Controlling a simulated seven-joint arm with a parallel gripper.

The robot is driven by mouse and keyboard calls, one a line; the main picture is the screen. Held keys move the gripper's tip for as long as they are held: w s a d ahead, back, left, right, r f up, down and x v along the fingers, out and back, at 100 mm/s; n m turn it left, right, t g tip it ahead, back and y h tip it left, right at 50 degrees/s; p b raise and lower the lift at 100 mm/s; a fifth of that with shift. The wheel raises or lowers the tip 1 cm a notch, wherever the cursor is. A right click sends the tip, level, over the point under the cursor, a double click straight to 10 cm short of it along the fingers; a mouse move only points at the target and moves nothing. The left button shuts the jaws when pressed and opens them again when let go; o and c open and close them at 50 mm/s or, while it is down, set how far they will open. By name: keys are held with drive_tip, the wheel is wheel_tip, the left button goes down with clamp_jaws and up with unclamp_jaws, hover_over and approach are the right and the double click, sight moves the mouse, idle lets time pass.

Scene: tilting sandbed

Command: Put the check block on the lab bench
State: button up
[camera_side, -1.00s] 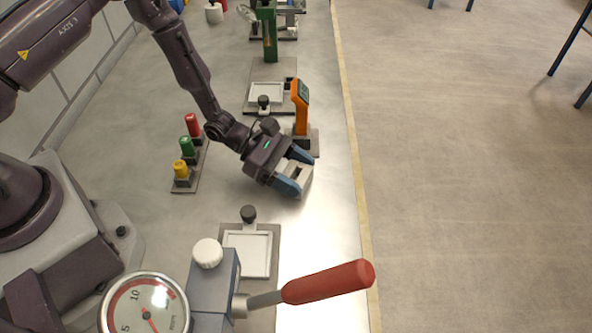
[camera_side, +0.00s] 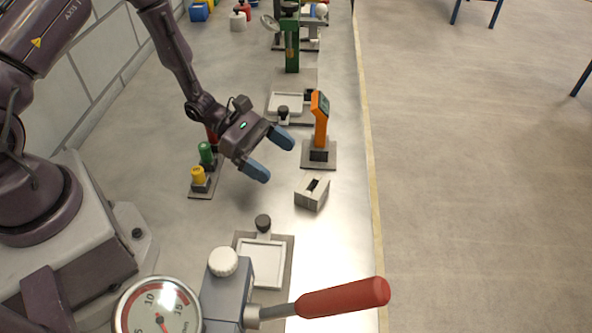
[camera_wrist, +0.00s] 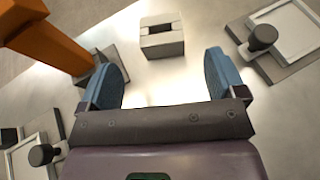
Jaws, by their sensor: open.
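The check block (camera_side: 312,192) is a small light grey block with a dark slot in its top. It sits on the lab bench (camera_side: 340,235), near the bench's right edge. In the wrist view the block (camera_wrist: 162,42) is ahead of the fingers, roughly midway between them. My gripper (camera_side: 269,154) is open and empty, with blue fingertips, up and to the left of the block and apart from it. Both fingers also show in the wrist view (camera_wrist: 161,82), with bare bench between them.
An orange handheld device (camera_side: 320,118) stands on a grey base behind the block. A framed plate with a black knob (camera_side: 262,252) lies in front. A red lever handle (camera_side: 345,297) and a gauge (camera_side: 157,308) are in the foreground. Coloured knobs (camera_side: 199,176) stand left.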

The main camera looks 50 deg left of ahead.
drive_tip(key=shift+v, duration=1.3)
drive_tip(key=s+d+r+m+g+y, duration=0.1)
drive_tip(key=s+r+m+g+y, duration=0.15)
drive_tip(key=r+m, duration=0.5)
drive_tip(key=s+r+m+g+y, duration=0.2)
drive_tip(key=s+r+m, duration=0.3)
drive_tip(key=r, duration=0.4)
drive_tip(key=s+a+r+m+t+y, duration=0.4)
drive_tip(key=s+r+m+y, duration=0.4)
drive_tip(key=r, duration=0.4)
drive_tip(key=shift+s+m+t, duration=0.45)
drive_tip(key=shift+s+m, duration=0.05)
drive_tip(key=shift+m, duration=0.55)
